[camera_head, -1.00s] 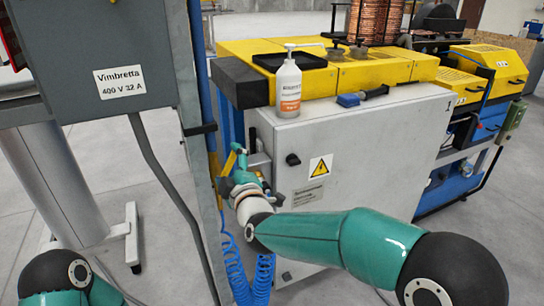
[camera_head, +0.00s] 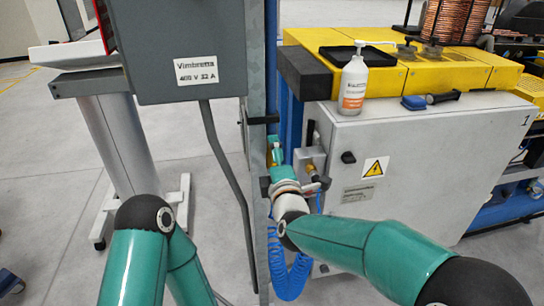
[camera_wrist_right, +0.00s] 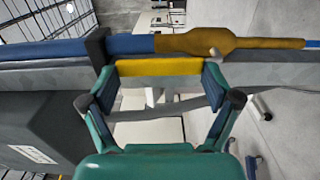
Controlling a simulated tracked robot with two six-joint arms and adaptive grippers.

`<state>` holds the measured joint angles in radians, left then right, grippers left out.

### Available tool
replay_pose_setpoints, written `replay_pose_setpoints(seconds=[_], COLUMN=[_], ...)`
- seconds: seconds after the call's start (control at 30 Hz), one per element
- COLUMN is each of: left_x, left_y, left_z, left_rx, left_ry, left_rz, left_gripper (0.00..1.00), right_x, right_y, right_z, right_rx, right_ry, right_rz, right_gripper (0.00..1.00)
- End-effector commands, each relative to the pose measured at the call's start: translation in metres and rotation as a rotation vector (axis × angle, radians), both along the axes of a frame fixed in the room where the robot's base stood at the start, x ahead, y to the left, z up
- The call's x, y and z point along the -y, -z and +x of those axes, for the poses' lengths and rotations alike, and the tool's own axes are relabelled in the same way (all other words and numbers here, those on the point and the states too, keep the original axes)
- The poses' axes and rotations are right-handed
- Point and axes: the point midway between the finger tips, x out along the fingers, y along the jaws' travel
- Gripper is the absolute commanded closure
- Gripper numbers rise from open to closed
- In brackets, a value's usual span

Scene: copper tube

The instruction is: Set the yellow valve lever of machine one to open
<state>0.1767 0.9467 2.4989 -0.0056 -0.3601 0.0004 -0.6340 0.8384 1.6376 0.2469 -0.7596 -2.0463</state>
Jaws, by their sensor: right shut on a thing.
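The yellow valve lever (camera_wrist_right: 160,67) lies across the mouth of my right gripper (camera_wrist_right: 162,80) in the right wrist view, with a finger at each end. The gripper is shut on it. A brass-yellow valve body (camera_wrist_right: 205,41) sits on a blue pipe (camera_wrist_right: 130,44) just beyond. In the head view my right gripper (camera_head: 277,160) is at the left end of machine one's grey cabinet (camera_head: 425,155), beside the metal post. The lever is mostly hidden there by the gripper. My left arm shows at the lower left, but its gripper is out of frame.
A metal post (camera_head: 257,120) and a grey electrical box (camera_head: 190,55) stand just left of my right gripper. A coiled blue hose (camera_head: 290,275) hangs below it.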

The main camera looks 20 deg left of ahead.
Motion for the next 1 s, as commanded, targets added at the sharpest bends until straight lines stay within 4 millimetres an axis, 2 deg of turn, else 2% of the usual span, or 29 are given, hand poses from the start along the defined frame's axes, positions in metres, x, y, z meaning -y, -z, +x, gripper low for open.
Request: replay_pose_setpoints(seconds=[0.27,0.3,0.33,0.77,1.0], left_x=[0.0,0.0,0.0,0.0,0.0], left_y=[0.0,0.0,0.0,-0.001,-0.001], left_z=[0.0,0.0,0.0,0.0,0.0], left_rx=[0.0,0.0,0.0,0.0,0.0], left_ry=[0.0,0.0,0.0,0.0,0.0], left_rz=[0.0,0.0,0.0,0.0,0.0], left_gripper=[0.6,0.6,0.6,0.6,0.6], right_x=[-0.001,-0.001,-0.001,0.004,0.016], right_y=[0.0,0.0,0.0,0.001,0.001], right_z=[-0.001,-0.001,-0.001,-0.002,-0.024], right_rx=[0.007,0.006,0.006,0.001,-0.001], right_ry=[-0.006,-0.005,-0.005,0.002,0.002], right_rz=[-0.011,-0.012,-0.012,-0.008,-0.007], right_gripper=[0.74,0.07,0.02,0.0,0.0])
